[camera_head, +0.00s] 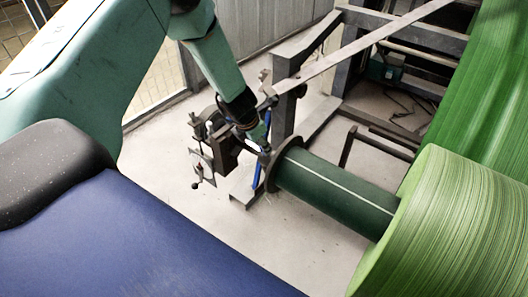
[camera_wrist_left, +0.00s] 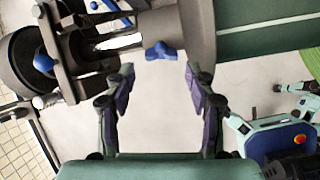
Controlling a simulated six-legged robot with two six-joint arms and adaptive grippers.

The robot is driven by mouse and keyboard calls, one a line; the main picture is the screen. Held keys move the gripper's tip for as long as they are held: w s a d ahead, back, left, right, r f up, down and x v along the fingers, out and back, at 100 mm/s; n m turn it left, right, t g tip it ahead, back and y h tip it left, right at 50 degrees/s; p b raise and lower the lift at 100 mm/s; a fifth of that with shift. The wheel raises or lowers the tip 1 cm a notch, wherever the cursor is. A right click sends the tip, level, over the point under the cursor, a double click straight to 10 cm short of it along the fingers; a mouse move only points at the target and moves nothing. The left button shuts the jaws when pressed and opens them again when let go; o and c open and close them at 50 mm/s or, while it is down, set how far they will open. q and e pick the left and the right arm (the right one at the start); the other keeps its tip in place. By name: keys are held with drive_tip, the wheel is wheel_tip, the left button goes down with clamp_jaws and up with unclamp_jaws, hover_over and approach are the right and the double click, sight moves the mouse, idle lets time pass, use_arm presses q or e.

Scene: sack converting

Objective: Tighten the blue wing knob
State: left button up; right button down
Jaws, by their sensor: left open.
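The blue wing knob (camera_wrist_left: 160,51) shows in the left wrist view on the underside of a grey round housing (camera_wrist_left: 198,28). My left gripper (camera_wrist_left: 160,76) is open, with its two fingers apart on either side below the knob and clear floor between them. The knob lies just beyond the fingertips, roughly centred, and no finger appears to touch it. In the head view my left gripper (camera_head: 254,139) reaches down to the shaft end beside the dark flange (camera_head: 284,163). I cannot make out the knob there. My right gripper is not recognisable in either view.
A dark green core (camera_head: 335,195) runs from the flange to a large green roll (camera_head: 455,225). Grey frame beams (camera_head: 350,48) stand behind. Other blue knobs (camera_wrist_left: 43,63) sit on the dark bracket at left in the wrist view. Pale floor (camera_head: 155,170) is open around the stand.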

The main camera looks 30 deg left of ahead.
use_arm(q)
drive_tip(key=b+x, duration=0.1)
drive_tip(key=x, duration=0.4)
drive_tip(key=shift+d+f+b, duration=0.1)
drive_tip(key=shift+f+b, duration=0.1)
drive_tip(key=shift+b, duration=0.1)
drive_tip(key=shift+w+f, duration=0.25)
drive_tip(key=shift+f, duration=0.3)
drive_tip(key=shift+c, duration=0.5)
drive_tip(key=c, duration=0.8)
